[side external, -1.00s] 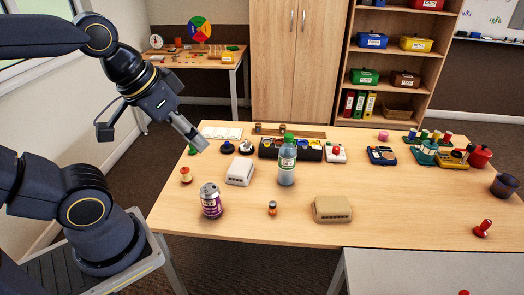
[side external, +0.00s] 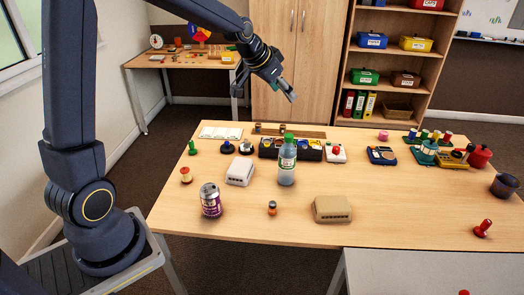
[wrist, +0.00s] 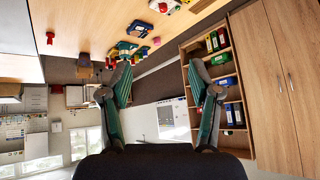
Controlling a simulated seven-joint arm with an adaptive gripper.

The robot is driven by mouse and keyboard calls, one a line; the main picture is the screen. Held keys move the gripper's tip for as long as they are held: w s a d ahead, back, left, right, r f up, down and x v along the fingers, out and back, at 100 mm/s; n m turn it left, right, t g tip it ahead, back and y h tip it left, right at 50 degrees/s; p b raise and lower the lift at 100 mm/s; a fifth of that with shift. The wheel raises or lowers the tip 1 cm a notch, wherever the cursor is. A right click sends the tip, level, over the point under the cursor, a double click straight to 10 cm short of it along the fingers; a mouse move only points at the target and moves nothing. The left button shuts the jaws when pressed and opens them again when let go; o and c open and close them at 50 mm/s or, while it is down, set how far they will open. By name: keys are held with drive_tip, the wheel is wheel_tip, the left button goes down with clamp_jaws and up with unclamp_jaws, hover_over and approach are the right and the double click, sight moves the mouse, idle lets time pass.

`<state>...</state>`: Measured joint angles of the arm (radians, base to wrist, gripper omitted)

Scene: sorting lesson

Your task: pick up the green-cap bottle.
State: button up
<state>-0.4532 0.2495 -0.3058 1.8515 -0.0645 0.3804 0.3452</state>
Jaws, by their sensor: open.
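The green-cap bottle (side external: 287,164) stands upright near the middle of the wooden table in the side view. It is clear with a pale label. My gripper (side external: 291,94) is above and behind the bottle in the picture, well clear of it and of the table. In the wrist view my gripper (wrist: 165,85) shows two fingers spread wide with nothing between them. The wrist view looks across the room, and I cannot make out the bottle there.
A purple can (side external: 211,200), a small orange-brown jar (side external: 272,208) and a beige box (side external: 332,209) stand nearer the front. The front right tabletop is mostly clear.

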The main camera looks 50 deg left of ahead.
drive_tip(key=n+g, duration=0.1)
approach(288, 136)
drive_tip(key=x, duration=0.5)
drive_tip(key=shift+w+a+r, duration=0.15)
drive_tip(key=shift+w+r, duration=0.2)
drive_tip(key=shift+w, duration=0.05)
drive_tip(key=shift+s+f+x, duration=0.1)
drive_tip(key=shift+s+x, duration=0.05)
drive_tip(key=shift+x, duration=0.9)
drive_tip(key=shift+s+f+x, duration=0.1)
drive_tip(key=shift+x, duration=0.95)
drive_tip(key=shift+s+f+x, duration=0.1)
drive_tip(key=shift+s+x, duration=0.05)
drive_tip(key=shift+x, duration=0.9)
drive_tip(key=shift+r, duration=0.1)
drive_tip(key=shift+c, duration=0.3)
drive_tip(key=c, duration=1)
